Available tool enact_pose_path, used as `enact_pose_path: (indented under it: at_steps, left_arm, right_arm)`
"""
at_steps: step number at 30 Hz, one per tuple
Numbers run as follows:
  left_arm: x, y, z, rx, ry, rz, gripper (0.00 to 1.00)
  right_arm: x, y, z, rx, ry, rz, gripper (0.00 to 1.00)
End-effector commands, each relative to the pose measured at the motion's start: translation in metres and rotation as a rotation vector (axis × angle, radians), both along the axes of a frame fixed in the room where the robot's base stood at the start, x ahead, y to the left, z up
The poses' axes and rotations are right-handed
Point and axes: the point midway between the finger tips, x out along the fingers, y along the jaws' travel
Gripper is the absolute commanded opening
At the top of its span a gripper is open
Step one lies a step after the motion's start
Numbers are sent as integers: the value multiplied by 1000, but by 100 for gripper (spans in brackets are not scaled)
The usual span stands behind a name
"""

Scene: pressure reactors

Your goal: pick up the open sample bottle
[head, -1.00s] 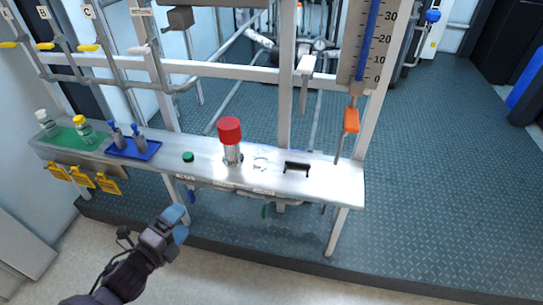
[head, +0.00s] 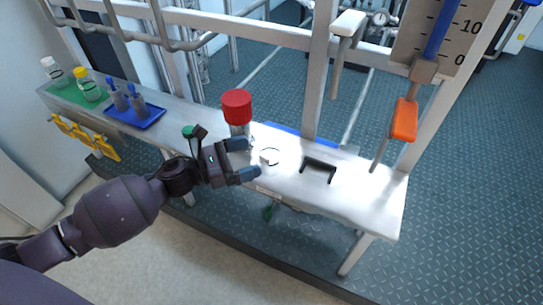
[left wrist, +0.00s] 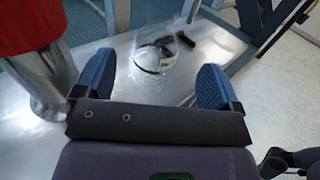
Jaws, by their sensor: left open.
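The open sample bottle (head: 269,157) is clear glass and hard to see; it appears to stand upright, without a cap, on the metal bench (head: 370,200). In the left wrist view the bottle (left wrist: 156,48) is ahead, in line with the gap between the fingers. My left gripper (head: 243,160) is open and empty, its blue fingertips pointing at the bottle from the left, apparently just short of it. A green cap (head: 188,131) lies on the bench behind my left gripper, partly hidden. My right gripper is not in view.
A metal post with a red top (head: 237,105) stands close behind my left gripper, and on the left in the wrist view (left wrist: 30,28). A black bracket (head: 318,168) is right of the bottle. An orange-handled lever (head: 404,120) hangs at the right. A blue tray (head: 135,115) is at the left.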

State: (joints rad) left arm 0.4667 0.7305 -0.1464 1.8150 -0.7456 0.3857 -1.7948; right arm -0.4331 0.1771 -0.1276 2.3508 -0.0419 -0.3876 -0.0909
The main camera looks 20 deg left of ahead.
Motion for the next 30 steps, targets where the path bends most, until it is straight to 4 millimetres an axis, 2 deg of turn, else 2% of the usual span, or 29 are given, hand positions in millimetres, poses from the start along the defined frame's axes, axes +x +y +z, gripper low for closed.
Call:
enact_pose_path:
  at_steps: [8,14,19,30]
  left_arm:
    - [12,-11,-2,-2,4,1,89]
    - [29,-26,-6,-1,5,1,89]
    - [42,-38,-4,-1,4,2,89]
    - [47,-43,-3,-2,4,2,89]
  right_arm:
    - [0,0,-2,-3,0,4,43]
    - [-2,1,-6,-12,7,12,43]
    - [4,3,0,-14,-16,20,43]
    - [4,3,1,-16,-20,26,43]
